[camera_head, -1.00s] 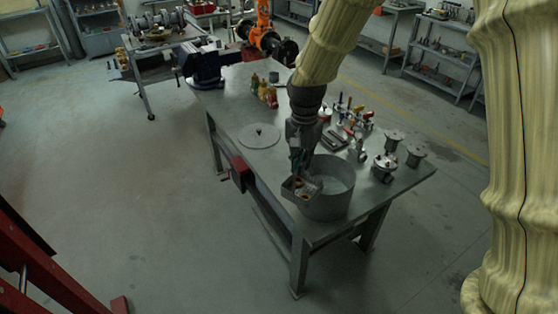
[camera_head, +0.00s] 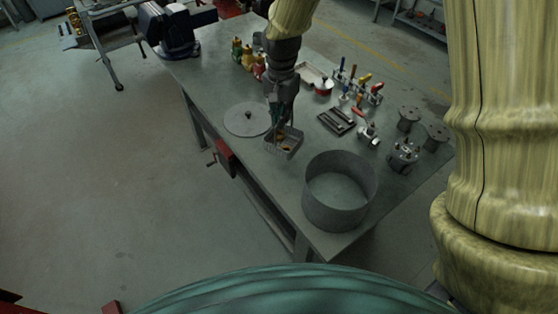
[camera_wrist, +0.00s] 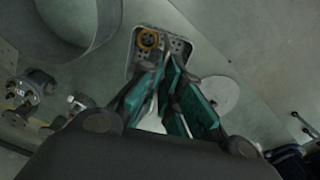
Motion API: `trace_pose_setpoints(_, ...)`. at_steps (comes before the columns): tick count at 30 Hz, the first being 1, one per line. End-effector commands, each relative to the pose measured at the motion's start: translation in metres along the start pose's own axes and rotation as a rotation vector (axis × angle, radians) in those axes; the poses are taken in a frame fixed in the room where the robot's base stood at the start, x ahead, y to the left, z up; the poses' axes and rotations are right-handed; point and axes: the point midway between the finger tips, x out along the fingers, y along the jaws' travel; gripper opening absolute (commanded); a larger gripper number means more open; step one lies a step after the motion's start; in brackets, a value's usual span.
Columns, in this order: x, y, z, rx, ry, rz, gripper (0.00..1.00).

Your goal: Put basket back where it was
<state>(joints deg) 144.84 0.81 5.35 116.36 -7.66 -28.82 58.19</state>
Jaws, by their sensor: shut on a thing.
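The small grey basket (camera_head: 284,142) hangs under my gripper (camera_head: 283,125), over the workbench between the round lid and the large pot. My gripper is shut on the basket. In the wrist view the basket (camera_wrist: 165,45) shows past the green fingers of my gripper (camera_wrist: 167,85), with a brass ring-shaped part (camera_wrist: 148,39) inside it. The exact grip point is hidden by the fingers. I cannot tell for sure whether the basket touches the bench. The large round grey pot (camera_head: 340,217) stands open at the near end of the bench.
A flat round lid (camera_head: 240,119) lies left of the basket. Small bottles (camera_head: 248,57) and a vise (camera_head: 170,30) stand farther back. A tool rack (camera_head: 358,84), a black tray (camera_head: 337,121) and metal valve parts (camera_head: 403,154) occupy the right side. Bench top (camera_head: 292,180) before the basket is bare.

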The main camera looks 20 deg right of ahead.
Motion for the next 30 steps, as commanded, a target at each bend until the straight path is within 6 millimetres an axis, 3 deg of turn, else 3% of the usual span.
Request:
trace_pose_setpoints(18, 0.066, 0.0, 0.0, 0.001, -0.001, -0.001, 0.0)
trace_pose_setpoints(30, 0.091, 0.0, 0.001, 0.0, -0.001, -0.001, 0.0)
